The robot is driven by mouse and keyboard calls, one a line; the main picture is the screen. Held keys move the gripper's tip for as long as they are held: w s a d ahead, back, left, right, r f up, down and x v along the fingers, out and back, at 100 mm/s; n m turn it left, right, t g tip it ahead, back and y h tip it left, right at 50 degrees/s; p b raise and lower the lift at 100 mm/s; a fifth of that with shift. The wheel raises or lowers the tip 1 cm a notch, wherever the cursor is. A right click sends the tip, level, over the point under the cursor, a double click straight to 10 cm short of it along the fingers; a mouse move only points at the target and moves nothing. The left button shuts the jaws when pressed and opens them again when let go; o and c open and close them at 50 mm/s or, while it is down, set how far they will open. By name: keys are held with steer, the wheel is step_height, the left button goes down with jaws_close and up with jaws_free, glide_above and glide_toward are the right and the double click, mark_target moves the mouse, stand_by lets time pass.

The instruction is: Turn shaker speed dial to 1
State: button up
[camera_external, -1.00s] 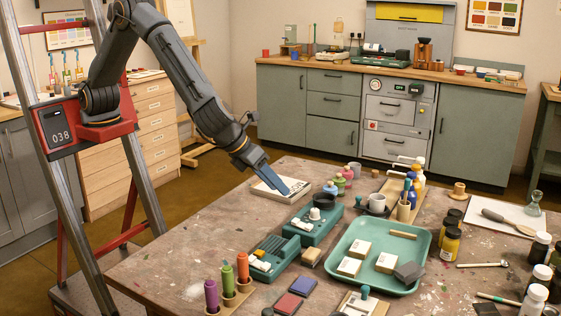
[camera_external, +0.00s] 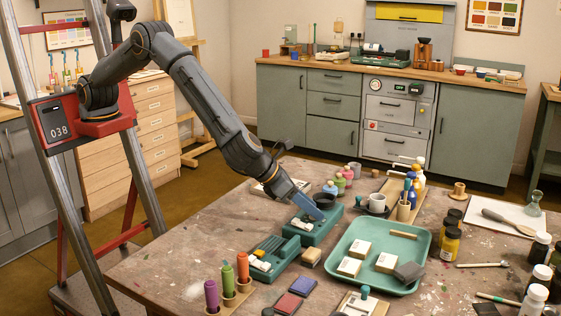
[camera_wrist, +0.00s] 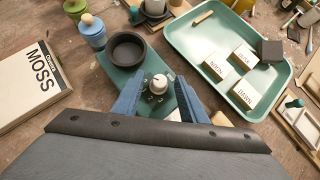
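The shaker (camera_external: 322,231) is a green box on the table with a dark round cup (camera_external: 325,200) on its far end. In the wrist view the shaker (camera_wrist: 112,73) lies ahead of my gripper, with the cup (camera_wrist: 128,49) at upper left. Its white speed dial (camera_wrist: 158,84) has a dark pointer mark and small marks around it, too small to read surely. My gripper (camera_wrist: 158,80) is open, its blue fingers on either side of the dial with gaps visible. It also shows over the shaker in the external view (camera_external: 309,209), where it hides the dial.
A second green device (camera_external: 268,262) stands left of the shaker. A teal tray (camera_external: 372,285) with labelled blocks is close on the right. Bare table (camera_external: 185,245) shows at left.

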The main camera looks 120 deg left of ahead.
steer(key=shift+c, duration=0.2)
jaws_close()
